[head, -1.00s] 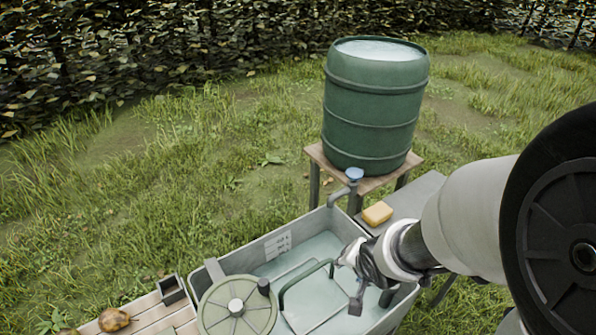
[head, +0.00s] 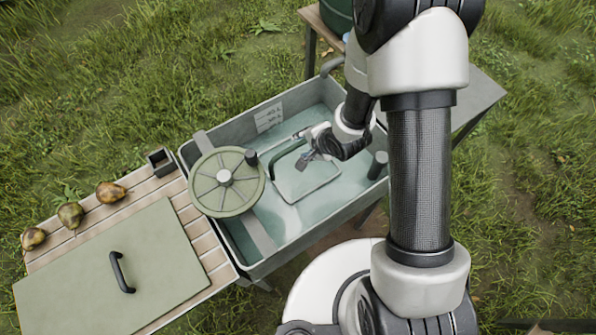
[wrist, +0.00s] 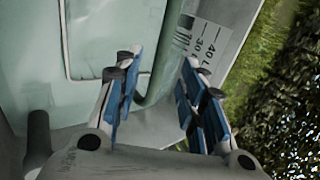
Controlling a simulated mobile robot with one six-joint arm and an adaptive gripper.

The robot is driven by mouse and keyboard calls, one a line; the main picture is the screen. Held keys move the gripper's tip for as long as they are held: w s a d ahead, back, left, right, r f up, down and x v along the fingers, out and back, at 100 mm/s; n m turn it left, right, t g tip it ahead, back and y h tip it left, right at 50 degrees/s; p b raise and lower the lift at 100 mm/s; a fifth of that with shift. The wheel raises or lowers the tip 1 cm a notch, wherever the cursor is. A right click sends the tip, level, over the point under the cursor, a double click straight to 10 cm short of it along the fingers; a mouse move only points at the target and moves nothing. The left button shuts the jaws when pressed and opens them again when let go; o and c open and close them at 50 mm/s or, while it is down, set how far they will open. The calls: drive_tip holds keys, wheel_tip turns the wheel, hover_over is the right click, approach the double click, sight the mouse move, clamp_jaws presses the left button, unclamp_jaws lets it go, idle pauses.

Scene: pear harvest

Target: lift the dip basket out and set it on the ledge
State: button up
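The dip basket sits in the water of the grey basin (head: 340,215). Its thin rectangular rim (head: 311,199) shows through or at the water, and its green arched handle (head: 285,156) stands above it. My gripper (head: 303,161) is at the right part of the handle. In the wrist view, the two blue-padded fingers of my gripper (wrist: 160,95) are spread, with the green handle bar (wrist: 170,65) between their tips and a gap on the right side. The handle's far end is hidden in the wrist view. I cannot tell which surface is the ledge.
A green spoked wheel (head: 226,183) with a dark knob covers the basin's left part. A slatted wooden board (head: 160,190) at left bears several pears and a green lid (head: 110,270). A grey side table (head: 482,100) stands at right, and a barrel (head: 337,14) behind.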

sight(299, 145)
drive_tip(key=b+x, duration=0.3)
drive_tip(key=x, duration=0.4)
drive_tip(key=shift+a+f, duration=0.15)
clamp_jaws()
idle(0.3)
drive_tip(key=shift+w, duration=0.1)
idle(0.5)
